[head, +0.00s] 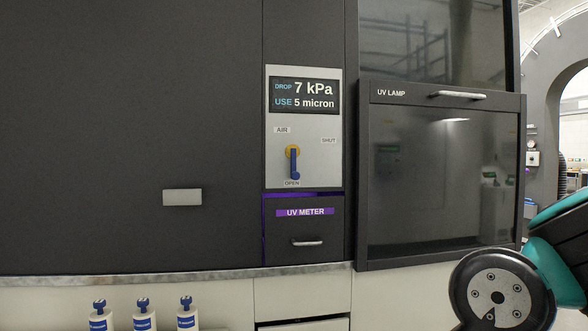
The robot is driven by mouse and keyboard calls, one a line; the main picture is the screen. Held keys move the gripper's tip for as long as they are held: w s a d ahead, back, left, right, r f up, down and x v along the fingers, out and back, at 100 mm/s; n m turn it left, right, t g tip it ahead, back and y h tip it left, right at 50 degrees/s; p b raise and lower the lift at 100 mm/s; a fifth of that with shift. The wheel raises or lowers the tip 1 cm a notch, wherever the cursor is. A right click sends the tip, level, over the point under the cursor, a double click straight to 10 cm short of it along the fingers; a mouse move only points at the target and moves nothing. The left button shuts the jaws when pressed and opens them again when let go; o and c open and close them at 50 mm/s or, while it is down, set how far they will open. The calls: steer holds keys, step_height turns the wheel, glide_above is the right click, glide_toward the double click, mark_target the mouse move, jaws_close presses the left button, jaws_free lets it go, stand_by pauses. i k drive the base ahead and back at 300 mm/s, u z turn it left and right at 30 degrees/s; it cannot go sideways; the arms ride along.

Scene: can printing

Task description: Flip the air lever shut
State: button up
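The air lever (294,164) is a blue handle on a round yellow pivot. It is on a light grey panel (304,122) in the middle of the head view. The lever hangs straight down, with its end at the OPEN label. The SHUT label is up and to the right of the pivot, and the AIR label is above it. A display at the panel's top reads DROP 7 kPa and USE 5 micron. My gripper is not in view; only part of my arm shows at the lower right, well apart from the lever.
A UV METER drawer (304,229) with a handle is just below the panel. Right of it is a dark UV LAMP door (437,180) with a protruding handle (458,95). Several white bottles (144,317) are at the lower left. The space before the panel looks clear.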

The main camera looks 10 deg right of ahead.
mark_target(295, 175)
steer(key=k, duration=0.6)
steer(key=u, duration=0.3)
steer(key=i, duration=1.5)
steer(key=z, duration=0.8)
